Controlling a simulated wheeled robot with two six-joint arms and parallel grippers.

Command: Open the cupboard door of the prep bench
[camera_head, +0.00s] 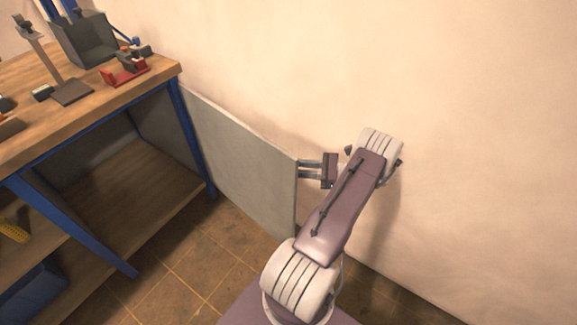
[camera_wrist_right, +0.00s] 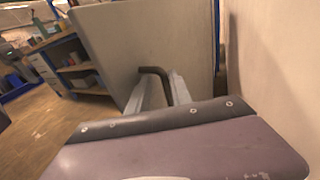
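The prep bench (camera_head: 105,95) stands at the left in the head view, with a wooden top and blue frame. Its grey cupboard door (camera_head: 240,165) stands wide open, swung out from the right front leg, and the shelf inside shows. In the right wrist view the door (camera_wrist_right: 115,50) fills the middle, with a dark bent handle (camera_wrist_right: 152,70). My right gripper (camera_head: 305,169) is at the door's free edge. Its two fingers (camera_wrist_right: 158,88) are apart, with the handle between their tips; contact is not clear. My left gripper is not in view.
A bare wall (camera_head: 440,130) runs close behind the door and my right arm. A red tool (camera_head: 125,72) and a grey bin (camera_head: 85,38) stand on the bench top. A blue box (camera_head: 32,290) lies low at the left. The tiled floor before the bench is clear.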

